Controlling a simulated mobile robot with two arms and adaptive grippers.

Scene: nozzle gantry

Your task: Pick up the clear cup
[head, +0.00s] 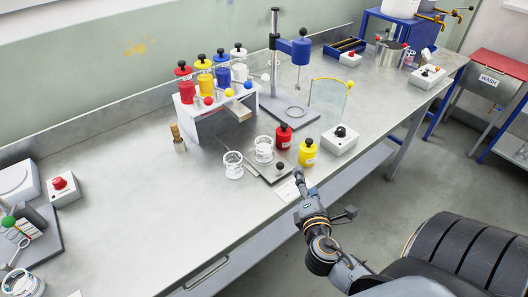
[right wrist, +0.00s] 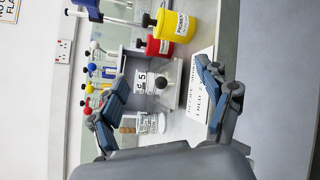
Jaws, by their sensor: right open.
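Two clear cups with dark markings stand close together on the bench in the head view. One clear cup (head: 233,165) stands on the bench at the left; it also shows in the right wrist view (right wrist: 151,123). The other clear cup (head: 264,148) stands on a flat grey plate (head: 262,171); in the wrist view this cup (right wrist: 141,84) is partly behind a black knob. My right gripper (head: 300,184) is at the bench's front edge, right of both cups. Its jaws (right wrist: 165,92) are open and empty, with the cups beyond them. My left gripper is out of view.
Red (head: 283,136) and yellow (head: 308,152) pigment jars stand just behind my right gripper. A white button box (head: 339,141) is to their right. A white nozzle rack (head: 212,115) and blue-headed stand (head: 301,50) are behind.

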